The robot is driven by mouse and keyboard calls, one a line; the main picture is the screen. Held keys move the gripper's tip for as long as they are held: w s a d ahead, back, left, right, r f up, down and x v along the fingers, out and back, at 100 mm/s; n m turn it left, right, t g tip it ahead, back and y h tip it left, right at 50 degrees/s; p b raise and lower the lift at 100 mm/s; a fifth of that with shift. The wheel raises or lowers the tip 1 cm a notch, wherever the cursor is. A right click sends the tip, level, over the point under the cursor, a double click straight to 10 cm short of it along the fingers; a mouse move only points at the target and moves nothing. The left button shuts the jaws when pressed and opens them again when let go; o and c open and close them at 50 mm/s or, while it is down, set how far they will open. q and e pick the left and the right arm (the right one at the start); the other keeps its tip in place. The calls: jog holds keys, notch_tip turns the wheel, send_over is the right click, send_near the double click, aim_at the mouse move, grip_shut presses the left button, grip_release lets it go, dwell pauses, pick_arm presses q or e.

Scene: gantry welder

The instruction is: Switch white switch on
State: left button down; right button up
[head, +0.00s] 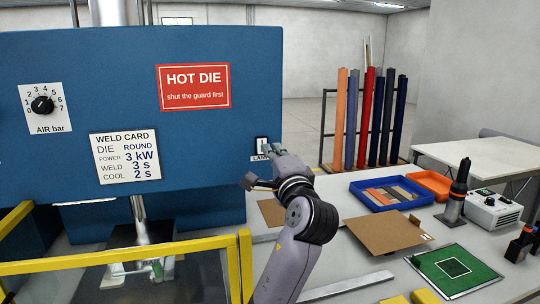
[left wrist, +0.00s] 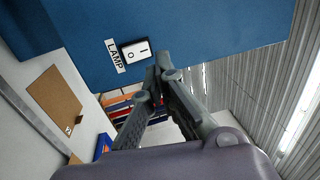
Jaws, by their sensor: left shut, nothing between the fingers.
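The white rocker switch (head: 261,142) sits at the right edge of the blue panel, above a LAMP label. In the left wrist view the switch (left wrist: 134,50) shows a white rocker with O and I marks in a black frame. I cannot tell which side is pressed in. My left gripper (head: 266,149) is shut and empty, right at the switch in the head view. In the left wrist view its fingertips (left wrist: 161,62) meet just beside the I end of the rocker. I cannot tell if they touch it. My right gripper is not in view.
The blue panel (head: 90,75) also carries an AIR knob (head: 42,105), a HOT DIE sign (head: 193,87) and a weld card (head: 126,157). Yellow guard rails (head: 120,254) stand below. A table at right holds a blue tray (head: 388,207), cardboard (head: 388,233) and a green mat (head: 453,269).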

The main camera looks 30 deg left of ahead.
pick_arm(q)
jog(key=s+d, duration=0.1)
jog(key=d, duration=0.1)
jog(key=s+d+r+b, duration=0.1)
jog(key=s+d, duration=0.1)
jog(key=shift+s, duration=0.25)
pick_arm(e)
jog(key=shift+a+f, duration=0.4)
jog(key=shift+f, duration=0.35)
pick_arm(q)
jog(key=shift+d+r, duration=0.1)
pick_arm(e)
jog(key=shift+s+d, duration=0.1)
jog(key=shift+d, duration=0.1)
